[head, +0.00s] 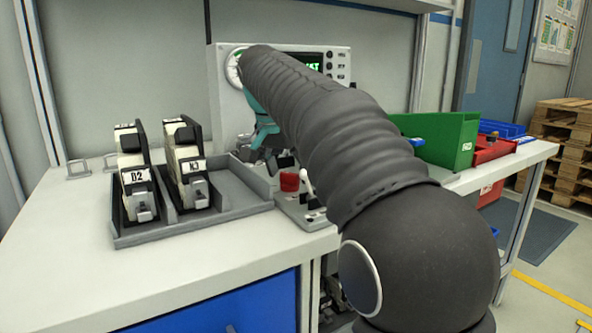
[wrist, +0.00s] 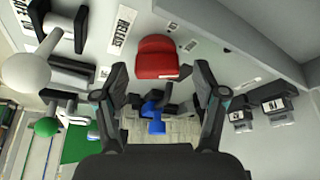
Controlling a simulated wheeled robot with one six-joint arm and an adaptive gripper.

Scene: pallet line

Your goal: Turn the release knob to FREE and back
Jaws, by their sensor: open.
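The release knob (head: 290,181) is a red cap on a small panel at the table's front part. In the wrist view the red knob (wrist: 157,58) sits ahead of my fingertips, roughly centred between them, beside a white label partly readable as RELEASE. My gripper (wrist: 160,72) is open, with a finger on either side and nothing held between them. In the head view my gripper (head: 268,150) is partly hidden behind my arm, above and behind the knob. I cannot tell the knob's pointer setting.
A lever with a pale ball (wrist: 25,72) stands close to the knob. A grey tray (head: 240,187) holds two labelled units (head: 138,180) to the left. A grey console (head: 225,100) stands behind. A green bin (head: 445,140) and a red bin (head: 492,148) are at right.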

